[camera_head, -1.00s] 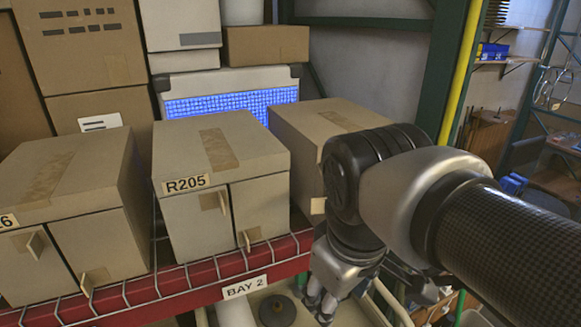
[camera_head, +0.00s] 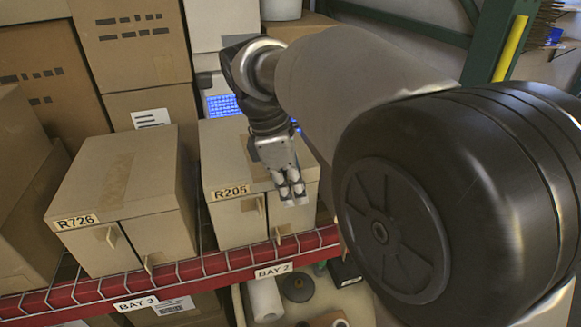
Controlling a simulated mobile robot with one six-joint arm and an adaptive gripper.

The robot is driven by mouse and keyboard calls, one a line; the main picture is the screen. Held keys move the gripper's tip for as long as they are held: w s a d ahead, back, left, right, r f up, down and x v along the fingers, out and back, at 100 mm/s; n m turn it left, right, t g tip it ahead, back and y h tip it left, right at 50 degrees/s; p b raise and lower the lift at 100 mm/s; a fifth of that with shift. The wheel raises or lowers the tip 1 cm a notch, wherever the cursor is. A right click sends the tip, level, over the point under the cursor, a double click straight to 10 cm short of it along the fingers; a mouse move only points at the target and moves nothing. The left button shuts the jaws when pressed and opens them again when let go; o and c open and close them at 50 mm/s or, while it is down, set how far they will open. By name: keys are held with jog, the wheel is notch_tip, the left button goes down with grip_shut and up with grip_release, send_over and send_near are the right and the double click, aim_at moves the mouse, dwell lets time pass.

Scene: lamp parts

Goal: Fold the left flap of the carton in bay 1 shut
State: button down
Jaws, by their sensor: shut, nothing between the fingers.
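The carton in bay 1 is mostly or wholly hidden behind my arm, right of carton R205 (camera_head: 228,218); its left flap cannot be seen. My gripper (camera_head: 291,196) points downward in front of the upper right part of carton R205, which stands above the BAY 2 label (camera_head: 273,270). Its fingers are together with nothing between them. I cannot tell whether it touches that carton.
Carton R726 (camera_head: 85,250) stands to the left, above the BAY 3 label (camera_head: 136,304). A red shelf beam (camera_head: 205,268) with wire decking runs along the front. A green post (camera_head: 495,45) stands at the right. My arm fills the right side.

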jog(key=d+f, duration=0.5)
jog(key=shift+d, duration=0.1)
jog(key=shift+s+d, duration=0.15)
dwell(0.4)
